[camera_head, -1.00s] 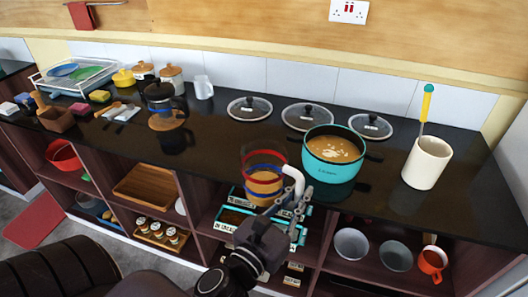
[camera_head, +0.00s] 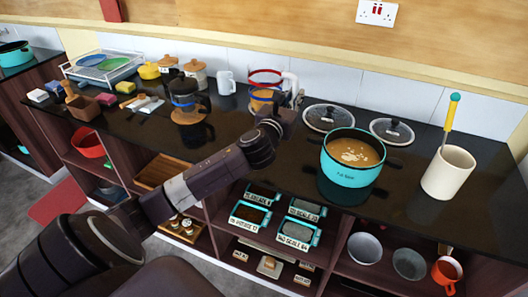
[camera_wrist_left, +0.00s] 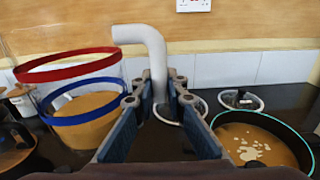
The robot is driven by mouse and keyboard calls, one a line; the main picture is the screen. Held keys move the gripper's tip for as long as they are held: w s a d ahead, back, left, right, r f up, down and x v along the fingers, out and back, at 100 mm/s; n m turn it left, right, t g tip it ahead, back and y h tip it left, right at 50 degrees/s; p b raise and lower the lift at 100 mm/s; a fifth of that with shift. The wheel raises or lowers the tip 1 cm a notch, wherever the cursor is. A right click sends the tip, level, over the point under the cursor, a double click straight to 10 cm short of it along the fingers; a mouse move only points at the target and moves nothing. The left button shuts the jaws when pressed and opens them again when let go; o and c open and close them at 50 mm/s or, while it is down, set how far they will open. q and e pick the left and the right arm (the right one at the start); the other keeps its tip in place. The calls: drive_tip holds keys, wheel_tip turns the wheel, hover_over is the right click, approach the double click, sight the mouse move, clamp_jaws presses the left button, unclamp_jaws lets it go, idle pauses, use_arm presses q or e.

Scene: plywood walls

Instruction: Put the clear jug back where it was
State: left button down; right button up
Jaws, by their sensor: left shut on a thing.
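The clear jug (camera_head: 263,103) has a red rim, a blue band, a white handle and brown contents. It is upright over the back of the dark counter, left of the teal pot. My left gripper (camera_head: 290,103) is shut on its white handle. In the left wrist view the handle (camera_wrist_left: 156,60) stands between the fingers (camera_wrist_left: 160,103), with the jug body (camera_wrist_left: 82,125) to the left. I cannot tell whether the jug's base touches the counter. My right gripper is not in view.
The teal pot (camera_head: 350,178) of brown soup stands to the right, with glass lids (camera_head: 328,118) (camera_head: 391,131) behind it. A white mug (camera_head: 226,83) and a coffee press (camera_head: 184,99) stand left of the jug. A cream utensil pot (camera_head: 447,174) is at far right.

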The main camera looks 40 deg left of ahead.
use_arm(q)
drive_tip(key=shift+w+a+r, duration=0.15)
drive_tip(key=shift+a+r, duration=0.1)
drive_tip(key=shift+a, duration=0.15)
drive_tip(key=shift+f+b, duration=2.25)
drive_tip(key=shift+f, duration=7.6)
drive_tip(key=c, duration=2.4)
unclamp_jaws()
drive_tip(key=shift+f, duration=0.2)
drive_tip(key=o, duration=0.5)
drive_tip(key=shift+c, duration=0.2)
drive_tip(key=shift+r, duration=0.1)
